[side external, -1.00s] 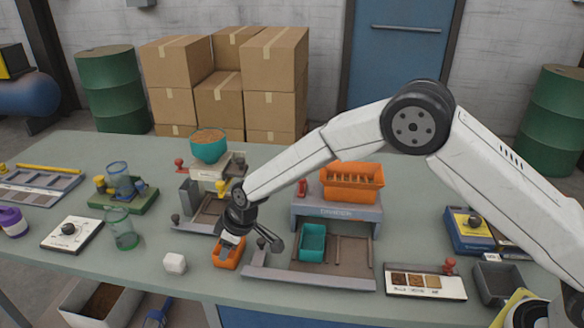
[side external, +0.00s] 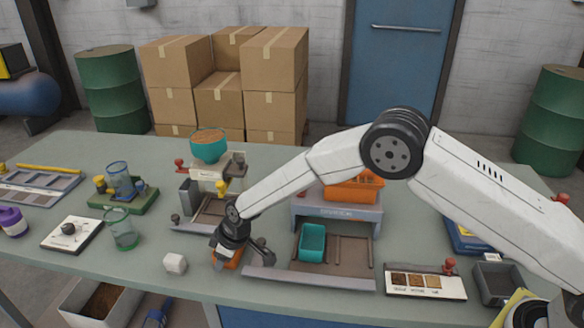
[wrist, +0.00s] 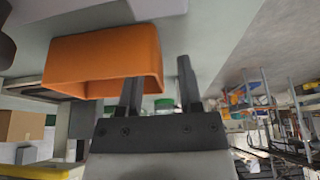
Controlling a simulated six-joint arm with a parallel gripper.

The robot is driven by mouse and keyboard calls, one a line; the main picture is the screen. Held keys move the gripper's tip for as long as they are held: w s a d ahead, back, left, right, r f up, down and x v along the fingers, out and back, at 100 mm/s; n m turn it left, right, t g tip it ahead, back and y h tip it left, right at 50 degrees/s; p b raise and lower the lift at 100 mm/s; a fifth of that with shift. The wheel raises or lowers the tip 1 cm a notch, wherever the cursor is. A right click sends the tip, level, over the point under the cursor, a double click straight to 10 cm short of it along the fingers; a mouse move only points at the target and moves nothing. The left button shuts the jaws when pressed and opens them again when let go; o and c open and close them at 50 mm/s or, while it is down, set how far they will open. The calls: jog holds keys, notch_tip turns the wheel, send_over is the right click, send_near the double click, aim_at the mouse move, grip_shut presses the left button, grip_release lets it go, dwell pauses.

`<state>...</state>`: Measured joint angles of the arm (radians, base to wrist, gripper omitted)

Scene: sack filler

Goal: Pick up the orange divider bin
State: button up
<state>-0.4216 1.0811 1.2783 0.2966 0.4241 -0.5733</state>
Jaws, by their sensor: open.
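A small orange bin (side external: 231,263) sits on the bench near its front edge, left of the divider station. My gripper (side external: 226,262) is low over it in the side view and hides much of it. In the wrist view the orange bin (wrist: 105,48) is large and close, with its open side showing. My open gripper (wrist: 160,80) has its left finger overlapping the bin's right end, and its right finger stands clear to the right. I cannot tell whether a finger touches the bin. No bin wall shows clearly between the fingertips.
The divider station (side external: 337,212) with a teal bin (side external: 312,243) stands close on the right, an orange hopper (side external: 352,190) on top. A teal-bowled filler (side external: 208,148) stands behind. A green cup (side external: 122,232) is farther left.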

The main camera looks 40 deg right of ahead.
grip_shut()
jog(key=shift+r, duration=0.2)
jog(key=shift+r, duration=0.6)
jog(key=s+d+r, duration=0.5)
jog(key=s+r, duration=0.6)
jog(key=s, duration=0.2)
jog(key=shift+d+r, duration=0.15)
jog(key=shift+r, duration=0.05)
